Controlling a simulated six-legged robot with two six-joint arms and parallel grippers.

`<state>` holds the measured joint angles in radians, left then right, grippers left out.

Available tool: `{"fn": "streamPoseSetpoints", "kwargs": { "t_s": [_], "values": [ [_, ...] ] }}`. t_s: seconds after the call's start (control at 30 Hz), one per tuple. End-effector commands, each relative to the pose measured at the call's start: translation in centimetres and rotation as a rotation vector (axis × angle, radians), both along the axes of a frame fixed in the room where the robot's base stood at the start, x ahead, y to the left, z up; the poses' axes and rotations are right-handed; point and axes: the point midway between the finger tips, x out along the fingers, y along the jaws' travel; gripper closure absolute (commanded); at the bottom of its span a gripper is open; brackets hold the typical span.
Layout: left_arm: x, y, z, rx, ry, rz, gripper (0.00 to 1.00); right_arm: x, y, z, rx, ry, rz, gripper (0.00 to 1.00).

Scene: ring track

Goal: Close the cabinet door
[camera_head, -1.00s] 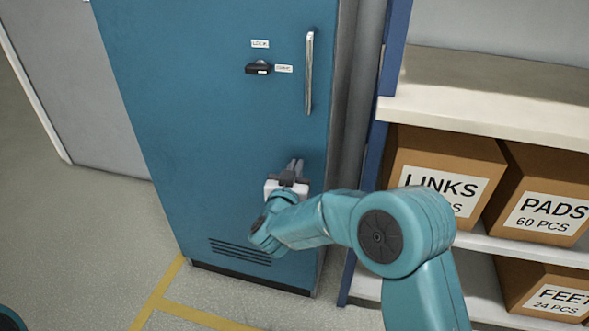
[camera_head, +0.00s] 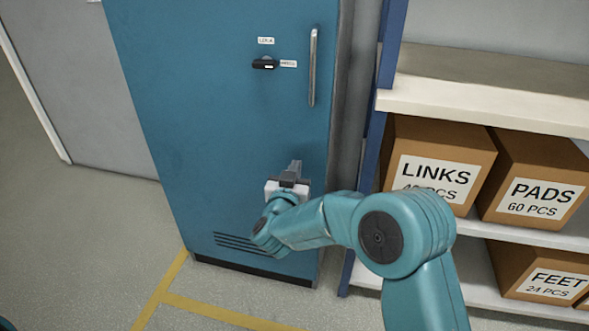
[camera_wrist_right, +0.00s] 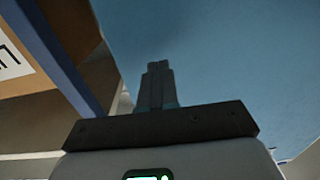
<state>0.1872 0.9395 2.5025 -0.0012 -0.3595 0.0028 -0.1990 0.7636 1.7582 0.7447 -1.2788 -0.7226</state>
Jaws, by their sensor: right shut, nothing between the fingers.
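The teal cabinet door (camera_head: 200,110) fills the left middle of the head view. It looks flush or nearly flush with its frame; I cannot tell if a small gap is left. It has a silver bar handle (camera_head: 313,68) and a black turn knob (camera_head: 265,64) lying horizontal between small labels. My right gripper (camera_head: 296,168) is shut and empty, its fingertips at or just in front of the door below the handle. In the right wrist view its shut fingers (camera_wrist_right: 158,80) point at the door's teal face (camera_wrist_right: 220,50). My left gripper is out of view.
A shelf rack (camera_head: 480,104) with a blue post (camera_head: 378,140) stands right of the cabinet. It holds cardboard boxes marked LINKS (camera_head: 440,150), PADS (camera_head: 540,180) and FEET (camera_head: 550,275). Yellow floor tape (camera_head: 165,285) runs before the cabinet. The floor at left is clear.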

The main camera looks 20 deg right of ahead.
Motion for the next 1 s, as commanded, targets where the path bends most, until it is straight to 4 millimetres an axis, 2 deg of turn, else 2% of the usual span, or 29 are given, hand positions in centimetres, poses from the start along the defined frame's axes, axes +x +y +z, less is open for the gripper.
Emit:
{"fn": "streamPoseSetpoints", "kwargs": {
  "t_s": [0.5, 0.77, 0.87, 0.97, 1.0],
  "values": [
    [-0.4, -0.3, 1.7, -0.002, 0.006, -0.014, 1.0, -6.7, 4.7, 0.2, -0.001, 0.003, 0.006, 1.0],
    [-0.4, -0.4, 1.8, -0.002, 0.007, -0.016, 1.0, -8.1, 5.5, 0.1, 0.0, 0.0, 0.002, 1.0],
    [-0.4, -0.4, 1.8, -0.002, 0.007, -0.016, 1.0, -8.0, 4.2, -0.6, -0.001, 0.012, -0.023, 1.0],
    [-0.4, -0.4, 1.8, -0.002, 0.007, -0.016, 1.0, -8.3, 0.6, -3.5, -0.011, 0.071, -0.09, 1.0],
    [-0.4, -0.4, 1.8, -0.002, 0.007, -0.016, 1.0, -8.9, -1.3, -5.6, -0.024, 0.117, -0.114, 1.0]
  ]
}}
